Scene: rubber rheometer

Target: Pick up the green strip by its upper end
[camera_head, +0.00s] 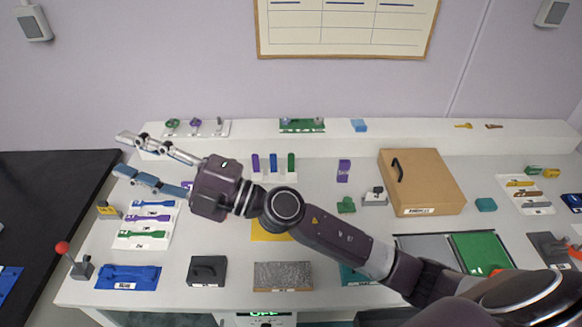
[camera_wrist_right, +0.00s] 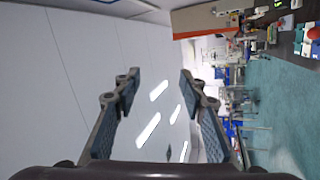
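A green strip (camera_head: 291,163) stands upright in a small white holder on the bench, at the right end of a row with a purple strip (camera_head: 273,162) and a blue strip (camera_head: 255,163). Its upper end is free. My right gripper (camera_head: 125,154) is open and empty, well to the left of the strips, its fingers pointing left. In the right wrist view the open fingers (camera_wrist_right: 160,82) have nothing between them, and the strip is not seen there. My left gripper is not in view.
My right arm crosses in front of the strips. A white card (camera_head: 128,228) with blue, purple and green dumbbell pieces lies at left. A brown box (camera_head: 421,183) stands right of the strips. A raised shelf (camera_head: 400,136) runs behind.

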